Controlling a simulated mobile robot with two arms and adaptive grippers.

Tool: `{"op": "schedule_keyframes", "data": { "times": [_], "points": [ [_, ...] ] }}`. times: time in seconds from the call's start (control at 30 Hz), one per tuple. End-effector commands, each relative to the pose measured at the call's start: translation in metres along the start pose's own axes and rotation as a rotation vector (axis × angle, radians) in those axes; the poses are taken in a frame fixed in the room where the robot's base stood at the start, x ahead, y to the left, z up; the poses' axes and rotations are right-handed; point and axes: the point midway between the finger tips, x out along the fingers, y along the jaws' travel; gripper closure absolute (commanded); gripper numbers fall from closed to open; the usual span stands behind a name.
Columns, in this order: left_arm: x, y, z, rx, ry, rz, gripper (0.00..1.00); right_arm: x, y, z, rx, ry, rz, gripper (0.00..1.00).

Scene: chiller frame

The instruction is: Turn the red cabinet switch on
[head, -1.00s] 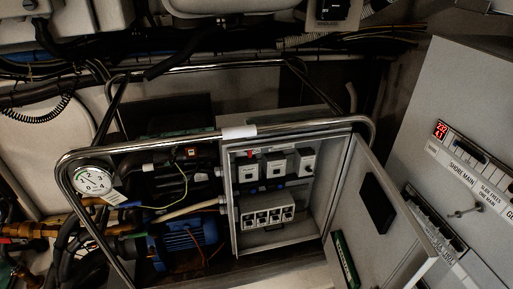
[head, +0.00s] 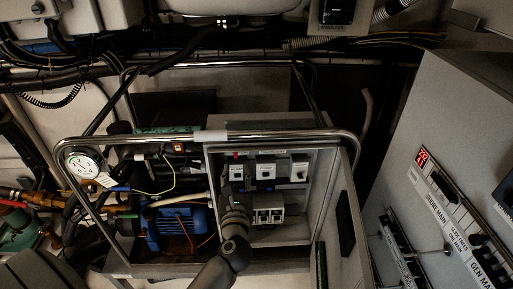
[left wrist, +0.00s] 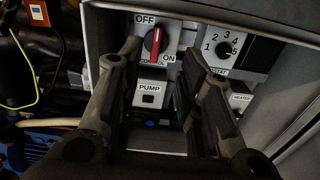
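The red switch (left wrist: 155,43) shows in the left wrist view on a white plate, with OFF at its upper left and ON at its lower right. Its red handle stands nearly upright. My left gripper (left wrist: 161,58) is open, its fingers on either side of the switch in the picture; contact cannot be told. In the head view the left gripper (head: 237,203) is in front of the left part of the open grey cabinet (head: 328,180) and hides some of its inside. My right gripper is not in view.
A numbered dial (left wrist: 224,48) sits right of the switch, with a PUMP box (left wrist: 150,94) below. The cabinet door (head: 347,222) stands open at right. A metal tube frame (head: 290,135) crosses the cabinet top. A gauge (head: 84,165) and blue motor (head: 180,225) are left.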

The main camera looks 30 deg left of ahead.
Motion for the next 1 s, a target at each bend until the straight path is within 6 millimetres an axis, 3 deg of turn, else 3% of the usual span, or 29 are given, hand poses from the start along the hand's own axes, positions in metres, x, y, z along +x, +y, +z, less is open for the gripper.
{"op": "schedule_keyframes", "data": {
  "times": [0.17,0.4,0.7,1.0],
  "points": [
    [0.008,0.003,0.007,-0.055,0.006,0.007,0.66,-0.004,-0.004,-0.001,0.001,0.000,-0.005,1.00],
    [0.050,0.003,0.009,-0.050,0.004,0.007,0.66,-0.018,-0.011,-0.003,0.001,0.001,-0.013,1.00],
    [0.096,0.002,0.006,-0.049,0.006,0.005,0.66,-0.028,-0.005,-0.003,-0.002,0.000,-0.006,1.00],
    [0.108,0.003,0.004,-0.050,0.007,0.005,0.66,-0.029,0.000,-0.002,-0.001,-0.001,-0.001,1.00]
  ]
}}
